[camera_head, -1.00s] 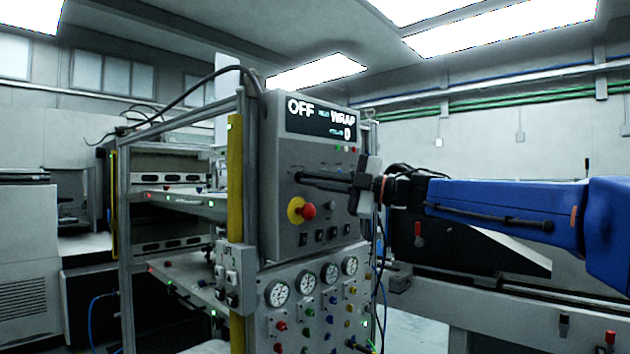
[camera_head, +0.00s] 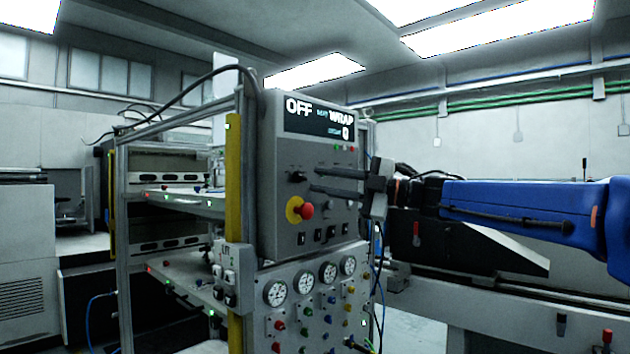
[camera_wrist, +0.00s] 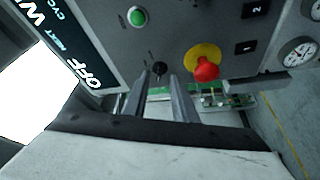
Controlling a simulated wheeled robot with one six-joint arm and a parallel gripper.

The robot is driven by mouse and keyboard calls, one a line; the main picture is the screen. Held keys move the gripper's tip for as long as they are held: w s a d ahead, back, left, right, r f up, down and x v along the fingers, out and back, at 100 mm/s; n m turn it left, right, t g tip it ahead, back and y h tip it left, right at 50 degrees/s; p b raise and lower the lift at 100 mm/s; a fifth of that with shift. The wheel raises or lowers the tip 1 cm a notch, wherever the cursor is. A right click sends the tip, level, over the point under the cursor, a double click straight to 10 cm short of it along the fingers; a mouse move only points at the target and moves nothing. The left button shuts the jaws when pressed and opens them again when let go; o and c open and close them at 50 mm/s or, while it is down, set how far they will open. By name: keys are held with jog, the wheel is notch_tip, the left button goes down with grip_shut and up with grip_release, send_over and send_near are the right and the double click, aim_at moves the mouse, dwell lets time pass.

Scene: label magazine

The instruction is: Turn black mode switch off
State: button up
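The black mode switch (camera_head: 298,177) is a small knob on the grey control panel, left of my fingertips. In the wrist view the black switch (camera_wrist: 159,69) lies just beyond and between the fingertips. My gripper (camera_head: 313,180) is in front of the panel with its two fingers apart and nothing between them. In the wrist view the open fingers (camera_wrist: 159,88) point at the panel, and the knob looks clear of them. The display (camera_head: 320,122) above reads OFF at left, with WRAP and 0 at right.
A red emergency stop button (camera_head: 306,211) on a yellow base (camera_head: 291,208) sits just below the switch. A green button (camera_wrist: 137,17) is near it in the wrist view. Black rocker switches (camera_head: 318,236) and gauges (camera_head: 302,282) are lower down.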

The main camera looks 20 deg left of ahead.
jog(key=d+f, duration=0.2)
jog(key=d, duration=1.2)
jog(key=shift+s, duration=0.2)
